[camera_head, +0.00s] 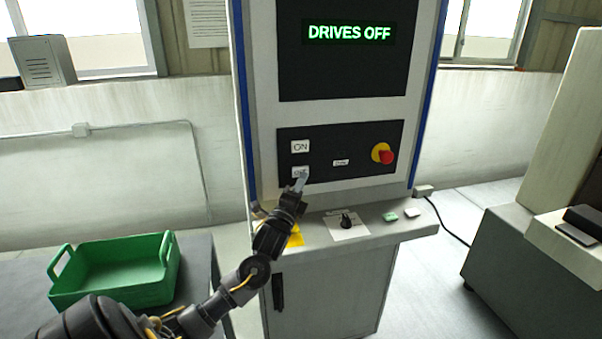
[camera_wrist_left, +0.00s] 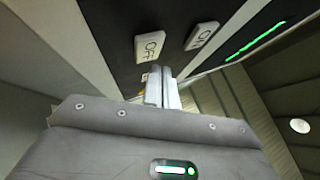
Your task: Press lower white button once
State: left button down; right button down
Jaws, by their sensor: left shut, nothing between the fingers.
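The lower white button (camera_head: 299,172), marked OFF, sits on the black panel of the cabinet, right below the white ON button (camera_head: 300,146). In the left wrist view the OFF button (camera_wrist_left: 149,46) and the ON button (camera_wrist_left: 202,35) show beyond the fingers. My left gripper (camera_head: 301,180) is shut and empty, its fingertips at the lower right edge of the OFF button. In the left wrist view the fingertips (camera_wrist_left: 160,74) lie just below the OFF button; I cannot tell whether they touch it. The screen (camera_head: 348,33) reads DRIVES OFF. My right gripper is not in view.
A red emergency knob (camera_head: 384,154) on a yellow base is right on the panel. Below, a shelf holds a black rotary knob (camera_head: 347,219) and green and white pieces. A green crate (camera_head: 117,290) stands on a table at left. A grey machine fills the right.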

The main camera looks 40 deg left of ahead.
pick_arm(q)
jog(key=s+d+p, duration=0.1)
jog(key=d, duration=0.1)
jog(key=s+d+p, duration=0.1)
jog(key=d, duration=0.1)
jog(key=shift+s, duration=0.4)
jog(key=shift+w, duration=0.1)
dwell(0.5)
